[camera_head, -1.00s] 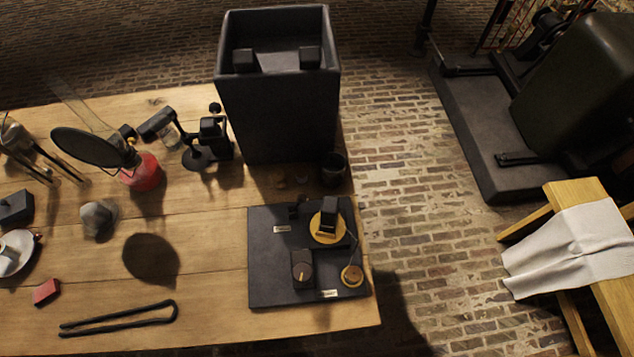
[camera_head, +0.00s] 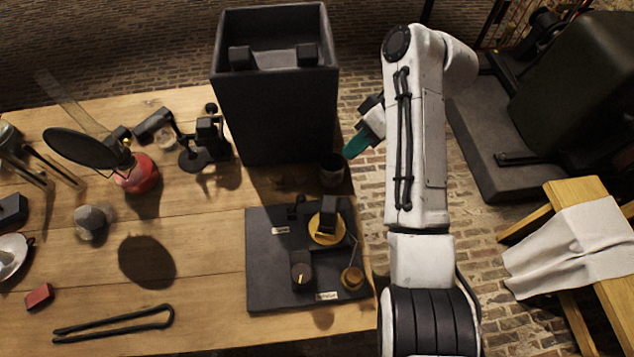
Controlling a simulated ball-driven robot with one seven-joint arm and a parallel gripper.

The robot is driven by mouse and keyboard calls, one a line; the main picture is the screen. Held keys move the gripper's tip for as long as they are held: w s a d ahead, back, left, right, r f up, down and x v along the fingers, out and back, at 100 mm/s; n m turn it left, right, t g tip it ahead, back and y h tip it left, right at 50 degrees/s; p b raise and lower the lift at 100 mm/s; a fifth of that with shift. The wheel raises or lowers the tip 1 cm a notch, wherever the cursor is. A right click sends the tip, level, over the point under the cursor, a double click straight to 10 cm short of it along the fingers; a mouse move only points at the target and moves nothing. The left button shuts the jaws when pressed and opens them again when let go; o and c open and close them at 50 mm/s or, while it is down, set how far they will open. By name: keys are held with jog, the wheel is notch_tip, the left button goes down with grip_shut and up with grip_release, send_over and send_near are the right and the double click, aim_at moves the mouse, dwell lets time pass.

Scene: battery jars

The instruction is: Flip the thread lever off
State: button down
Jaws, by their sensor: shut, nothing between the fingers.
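A dark square board (camera_head: 265,270) lies on the table's right end, with small pale labels too small to read. It carries a black block on a brass disc (camera_head: 326,229), a dark round knob (camera_head: 302,273) with a light pointer mark, a small black upright fitting (camera_head: 297,208) and a brass disc (camera_head: 352,279) with a thin rod rising from it. I cannot tell for sure which part is the thread lever. My gripper (camera_head: 352,149), with green fingertips, is shut and empty. It appears beyond the board's far right corner, apart from the board's parts.
A tall dark open box (camera_head: 275,120) stands behind the board, with a small dark cup (camera_head: 333,170) close to my fingertips. A black tong-like loop (camera_head: 115,322) and a red block (camera_head: 39,296) lie left. Brick floor is right of the table.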

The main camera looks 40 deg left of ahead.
jog(key=shift+a, duration=0.2)
jog(key=p, duration=0.3)
send_near(296, 205)
notch_tip(296, 205, down, 3)
jog(key=w+a, duration=0.1)
jog(key=a, duration=0.1)
jog(key=shift+s+d+f, duration=0.15)
jog(key=shift+f, duration=0.05)
dwell(0.4)
